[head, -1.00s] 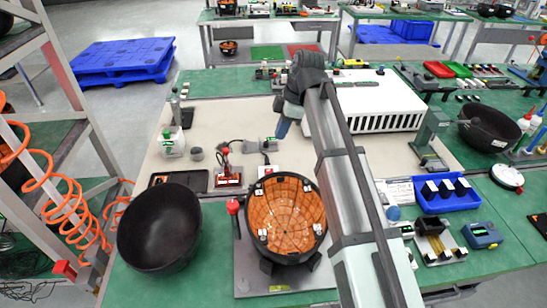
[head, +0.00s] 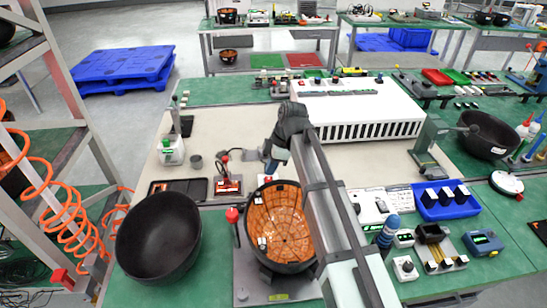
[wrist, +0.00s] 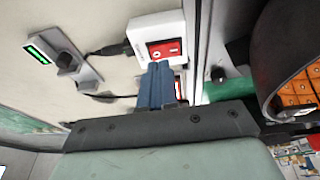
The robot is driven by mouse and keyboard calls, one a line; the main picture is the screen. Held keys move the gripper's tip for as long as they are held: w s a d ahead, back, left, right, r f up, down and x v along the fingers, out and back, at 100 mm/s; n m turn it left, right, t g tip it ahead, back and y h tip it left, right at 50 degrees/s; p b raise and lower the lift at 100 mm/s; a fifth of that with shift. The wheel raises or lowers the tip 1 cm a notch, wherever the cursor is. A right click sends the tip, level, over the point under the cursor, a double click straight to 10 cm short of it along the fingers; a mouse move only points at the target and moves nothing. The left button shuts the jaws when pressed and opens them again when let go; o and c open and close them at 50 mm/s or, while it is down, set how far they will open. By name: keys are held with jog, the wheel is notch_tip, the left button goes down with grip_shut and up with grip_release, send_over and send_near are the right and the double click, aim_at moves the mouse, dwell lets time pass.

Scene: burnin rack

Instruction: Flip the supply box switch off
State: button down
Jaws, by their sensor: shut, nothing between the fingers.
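The supply box is a small white box (wrist: 147,32) with a red rocker switch (wrist: 165,50) in the wrist view. A dark cable plugs into its left side. My gripper (wrist: 160,68) is shut and empty, its blue fingers together just below the switch in that picture. The fingertips overlap the box's lower edge; I cannot tell whether they touch it. Which way the rocker is tilted is not clear. In the head view my gripper (head: 269,166) is low over the beige mat and largely hides the supply box.
A bowl with an orange grid inside (head: 283,225) sits in a fixture close to my gripper. A red-handled clamp (head: 228,184) stands to the left, with a black bowl (head: 158,235) nearer. A white vented case (head: 365,112) stands behind. Blue tray (head: 445,206) at right.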

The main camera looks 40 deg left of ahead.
jog(key=shift+w+a+f, duration=0.1)
jog(key=shift+f, duration=0.95)
jog(key=shift+w+f, duration=0.1)
jog(key=shift+f, duration=0.2)
